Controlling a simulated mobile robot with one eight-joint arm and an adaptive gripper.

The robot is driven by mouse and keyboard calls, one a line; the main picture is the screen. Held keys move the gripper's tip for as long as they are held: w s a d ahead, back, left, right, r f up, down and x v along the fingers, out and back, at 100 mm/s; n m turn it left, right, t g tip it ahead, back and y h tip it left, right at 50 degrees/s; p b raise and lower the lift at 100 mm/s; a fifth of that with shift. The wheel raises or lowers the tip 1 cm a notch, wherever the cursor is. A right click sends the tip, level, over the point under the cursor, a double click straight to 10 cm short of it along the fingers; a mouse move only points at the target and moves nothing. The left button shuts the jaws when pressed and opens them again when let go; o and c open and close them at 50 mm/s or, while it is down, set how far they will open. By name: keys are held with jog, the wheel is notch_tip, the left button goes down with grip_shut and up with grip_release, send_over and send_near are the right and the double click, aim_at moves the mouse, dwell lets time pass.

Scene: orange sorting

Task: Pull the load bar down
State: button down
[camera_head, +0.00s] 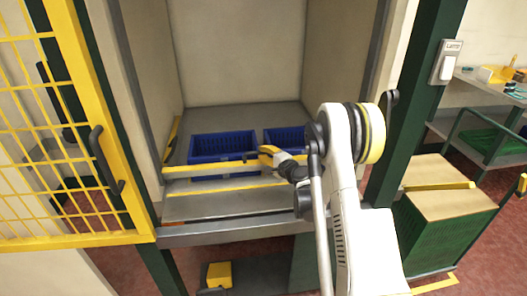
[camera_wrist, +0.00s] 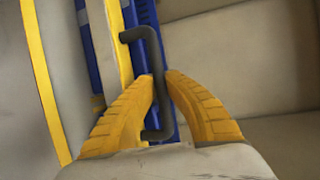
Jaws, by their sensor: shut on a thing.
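The load bar (camera_head: 210,168) is a pale bar with a yellow stripe, lying level across the front of the lift bay, before the blue crates. In the wrist view, the bar (camera_wrist: 119,45) runs up the picture beside a dark bent handle (camera_wrist: 155,55). My gripper (camera_head: 266,151) reaches in from the right to the bar's right part. In the wrist view, the yellow fingers of my gripper (camera_wrist: 159,82) are on both sides of the handle and shut on it.
Two blue crates (camera_head: 222,143) (camera_head: 284,136) stand on the bay floor behind the bar. A yellow mesh gate (camera_head: 96,150) with a dark handle stands at the left.

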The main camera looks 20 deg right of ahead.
jog(key=shift+a+f, duration=0.1)
jog(key=shift+f, duration=0.15)
jog(key=c, duration=1.7)
grip_release()
jog(key=v, duration=0.7)
jog(key=shift+s, duration=0.25)
